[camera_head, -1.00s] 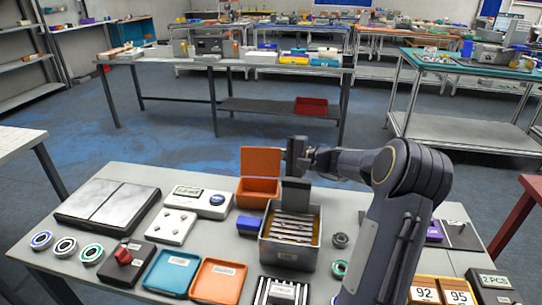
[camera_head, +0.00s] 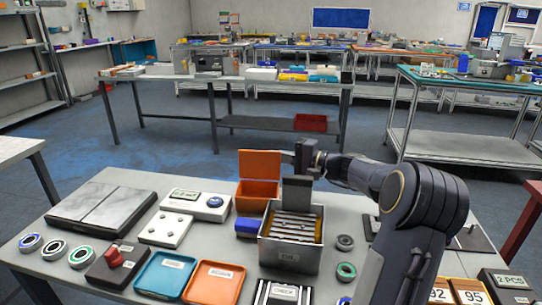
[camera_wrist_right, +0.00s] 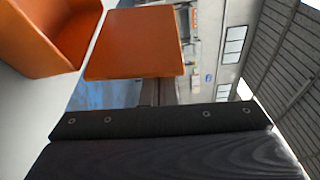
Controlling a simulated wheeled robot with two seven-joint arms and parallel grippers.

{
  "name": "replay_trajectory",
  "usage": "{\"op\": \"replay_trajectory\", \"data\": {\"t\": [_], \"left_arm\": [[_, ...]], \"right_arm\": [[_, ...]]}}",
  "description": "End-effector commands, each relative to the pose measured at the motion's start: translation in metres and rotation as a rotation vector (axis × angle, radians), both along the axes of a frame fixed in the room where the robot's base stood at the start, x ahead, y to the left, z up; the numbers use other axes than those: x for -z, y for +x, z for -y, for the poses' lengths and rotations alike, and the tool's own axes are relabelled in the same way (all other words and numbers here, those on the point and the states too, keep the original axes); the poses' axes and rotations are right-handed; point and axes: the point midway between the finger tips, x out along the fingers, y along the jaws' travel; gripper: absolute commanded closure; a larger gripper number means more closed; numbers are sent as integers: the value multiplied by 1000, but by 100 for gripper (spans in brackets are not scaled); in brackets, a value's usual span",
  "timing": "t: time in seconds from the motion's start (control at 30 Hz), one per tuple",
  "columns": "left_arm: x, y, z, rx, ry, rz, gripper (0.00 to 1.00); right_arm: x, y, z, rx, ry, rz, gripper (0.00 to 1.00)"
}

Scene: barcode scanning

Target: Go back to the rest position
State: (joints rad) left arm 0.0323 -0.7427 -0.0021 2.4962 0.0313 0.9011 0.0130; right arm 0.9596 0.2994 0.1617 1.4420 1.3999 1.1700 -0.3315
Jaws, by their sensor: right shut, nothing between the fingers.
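My right arm comes in from the right of the head view. Its right gripper (camera_head: 306,157) is shut and empty, above the table beside the upright lid of the orange box (camera_head: 258,190). In the right wrist view the dark gripper (camera_wrist_right: 160,120) fills the lower part, and the open orange box (camera_wrist_right: 45,40) shows at upper left with its lid. A grey metal bin (camera_head: 290,252) with metal strips inside stands below and in front of the gripper, its dark flap raised. My left gripper is not in view.
The grey table (camera_head: 60,262) also holds a flat scale (camera_head: 103,204), a white device (camera_head: 197,205), a blue tray (camera_head: 166,273), an orange tray (camera_head: 213,283) and several ring-shaped parts. Blue floor lies clear behind the table.

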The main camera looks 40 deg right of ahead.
Motion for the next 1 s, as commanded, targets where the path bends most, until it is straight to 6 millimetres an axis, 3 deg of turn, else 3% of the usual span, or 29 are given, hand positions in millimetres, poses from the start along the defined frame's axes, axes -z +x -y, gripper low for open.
{"op": "replay_trajectory", "data": {"t": [0.3, 0.67, 1.0], "left_arm": [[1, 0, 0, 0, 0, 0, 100], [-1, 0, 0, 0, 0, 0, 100], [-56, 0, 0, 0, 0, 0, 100]], "right_arm": [[-2, -44, 20, 1, -1, 1, 100], [-4, -51, 23, -1, -1, 2, 100], [-59, -50, 23, -1, -1, 2, 100]]}}
